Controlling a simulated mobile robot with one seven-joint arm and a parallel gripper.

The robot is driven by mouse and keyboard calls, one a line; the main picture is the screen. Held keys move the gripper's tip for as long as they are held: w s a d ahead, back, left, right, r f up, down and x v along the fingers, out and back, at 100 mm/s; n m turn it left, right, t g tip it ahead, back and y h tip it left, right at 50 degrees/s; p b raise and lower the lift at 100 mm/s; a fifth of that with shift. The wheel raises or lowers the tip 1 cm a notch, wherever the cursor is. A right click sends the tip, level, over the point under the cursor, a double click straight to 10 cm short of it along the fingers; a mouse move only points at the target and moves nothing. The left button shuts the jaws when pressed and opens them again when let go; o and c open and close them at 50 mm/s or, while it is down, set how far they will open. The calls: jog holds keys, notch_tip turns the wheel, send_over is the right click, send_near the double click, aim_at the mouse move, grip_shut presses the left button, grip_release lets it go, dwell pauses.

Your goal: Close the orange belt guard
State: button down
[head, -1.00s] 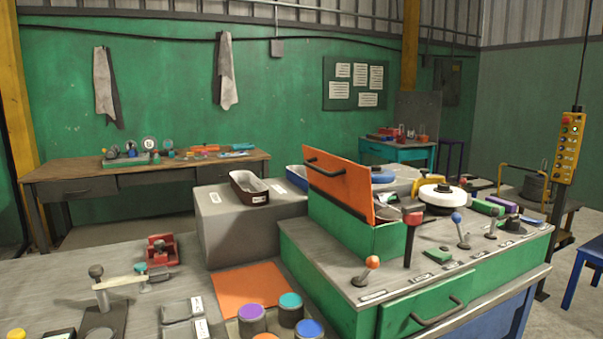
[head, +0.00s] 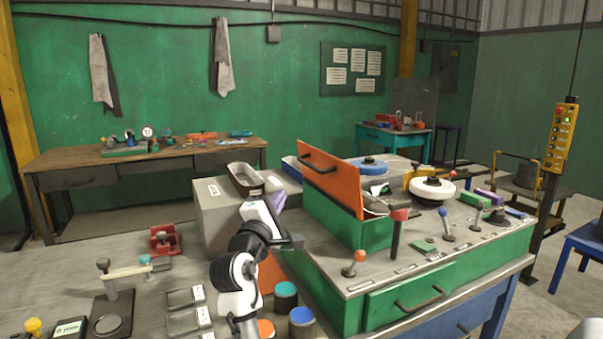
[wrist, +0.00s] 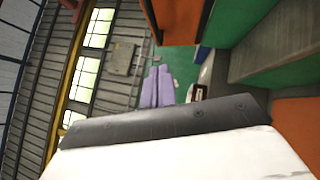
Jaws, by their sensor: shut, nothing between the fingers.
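The orange belt guard (head: 334,181) stands raised and slightly tilted along the near-left side of the green housing (head: 345,222) on the machine bench. A dark bar handle (head: 318,160) is on its outer face. The guard also shows at the top of the wrist view (wrist: 176,20). My gripper (head: 278,199), with purple fingers, is left of the guard and apart from it, in front of the grey block. In the wrist view my gripper (wrist: 157,75) has its fingers together with nothing between them. The housing's inside is mostly hidden behind the guard.
An oval tray (head: 245,180) stands on the grey block (head: 213,214) just behind my gripper. Tins (head: 286,290) and a red clamp (head: 164,242) are on the near bench.

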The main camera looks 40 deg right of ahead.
jog(key=w+d+r+p, duration=0.2)
jog(key=d+r+p, duration=0.1)
jog(key=d, duration=0.6)
jog(key=shift+w, duration=0.35)
jog(key=shift+r, duration=0.2)
